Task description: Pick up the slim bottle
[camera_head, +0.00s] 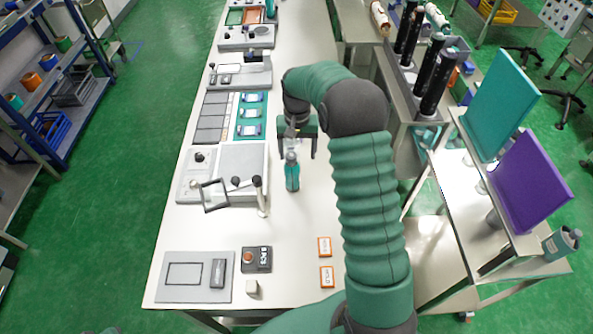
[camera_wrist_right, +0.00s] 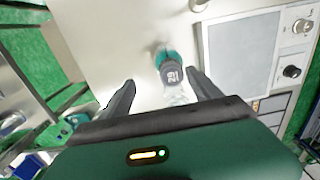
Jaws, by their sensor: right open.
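The slim bottle (camera_head: 292,176) is teal with a dark grey cap and stands upright on the white table (camera_head: 310,215). My right gripper (camera_head: 298,154) is open just behind the bottle in the head view, with its fingers low over the table. In the right wrist view the bottle's dark cap (camera_wrist_right: 171,73), marked with light characters, lies between and a little beyond the two open fingers (camera_wrist_right: 160,85). The fingers do not appear to touch it. My left gripper is not in view.
A grey panel device with a lever (camera_head: 262,195) stands left of the bottle. A flat grey plate (camera_head: 195,277), a black button box (camera_head: 257,259) and two orange-edged cards (camera_head: 326,277) lie nearer the front.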

